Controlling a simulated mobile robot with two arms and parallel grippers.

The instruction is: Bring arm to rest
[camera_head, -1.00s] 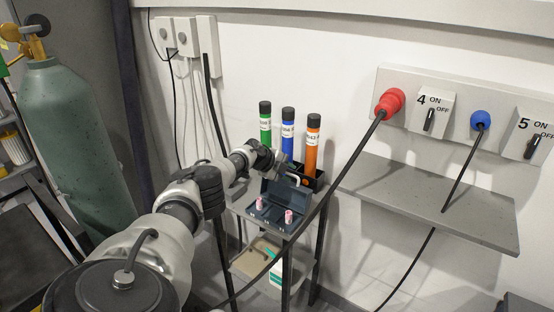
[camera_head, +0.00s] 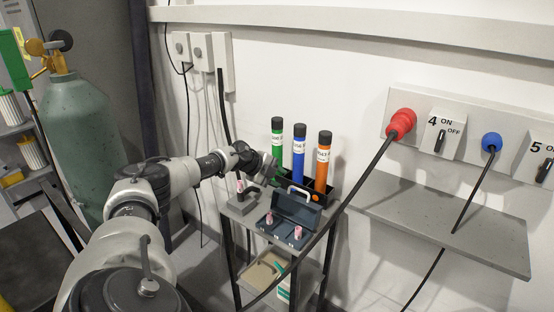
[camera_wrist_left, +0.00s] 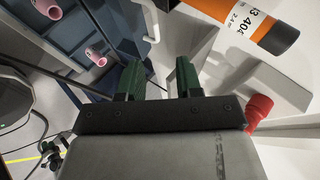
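My left arm comes in from the left in the head view, and its gripper (camera_head: 272,174) is by the rear left of a small dark blue toolbox (camera_head: 283,229). In the left wrist view its two green fingers (camera_wrist_left: 158,78) stand apart with nothing held between them. The open toolbox also shows in that view (camera_wrist_left: 70,38), with pink pieces beside the fingers. My right gripper is not in view.
Green (camera_head: 277,138), blue (camera_head: 299,146) and orange (camera_head: 323,160) tubes stand in a black holder close behind the gripper. A black cable hangs from the red plug (camera_head: 401,123) in front of the cart. A grey wall shelf (camera_head: 440,222) is at right; a gas cylinder (camera_head: 75,140) at left.

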